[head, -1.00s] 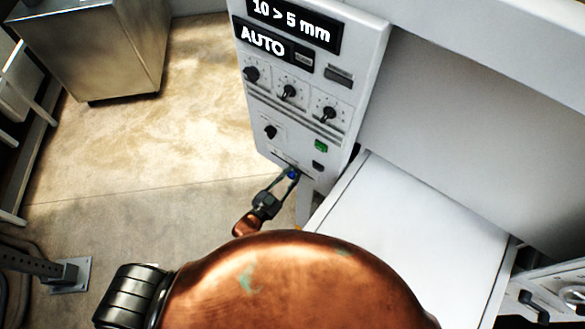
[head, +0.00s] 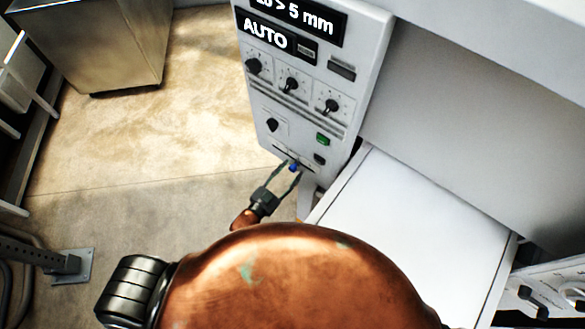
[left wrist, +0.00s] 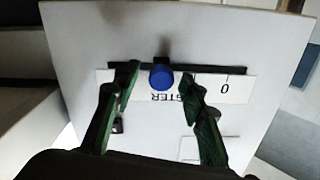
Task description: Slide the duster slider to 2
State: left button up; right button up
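The duster slider is a blue knob (left wrist: 161,77) in a dark horizontal slot on a white label strip (left wrist: 236,89). The strip shows a "0" at its right and part of the word "DUSTER", upside down in the left wrist view. In the head view the blue knob (head: 292,167) is at the bottom of the control panel (head: 300,124). My left gripper (left wrist: 158,80) is open, one finger on each side of the knob, with gaps visible on both sides. It also shows in the head view (head: 289,168). My right gripper is not in view.
The panel carries several black dials (head: 291,84), a green button (head: 322,139) and a display (head: 292,19). A white table surface (head: 420,225) lies to the right. A metal cabinet (head: 95,45) stands at the back left. The floor left of the panel is clear.

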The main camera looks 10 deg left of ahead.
pick_arm(q)
jog(key=v, duration=1)
jog(key=shift+s+a, duration=0.1)
jog(key=shift+s, duration=0.05)
jog(key=s+a+f+n+g+y, duration=0.1)
jog(key=s+a+f+g+y, duration=0.2)
jog(key=f, duration=0.7)
jog(key=s+a+f+n+g, duration=0.15)
jog(key=a+f, duration=0.25)
jog(key=f, duration=0.7)
jog(key=s+a+f+n+g+y, duration=0.15)
jog(key=s+a+f, duration=0.25)
jog(key=f, duration=0.6)
jog(key=s+a+f+g+y, duration=0.1)
jog(key=s+a+f+g, duration=0.1)
jog(key=s+f, duration=0.4)
jog(key=s+a+f+n+g+y, duration=0.1)
jog(key=s+f+g, duration=0.3)
jog(key=s, duration=0.9)
jog(key=s+a+f+n+g+y, duration=0.1)
jog(key=s+a+f+g, duration=0.2)
jog(key=s+f, duration=0.7)
jog(key=shift+a, duration=0.2)
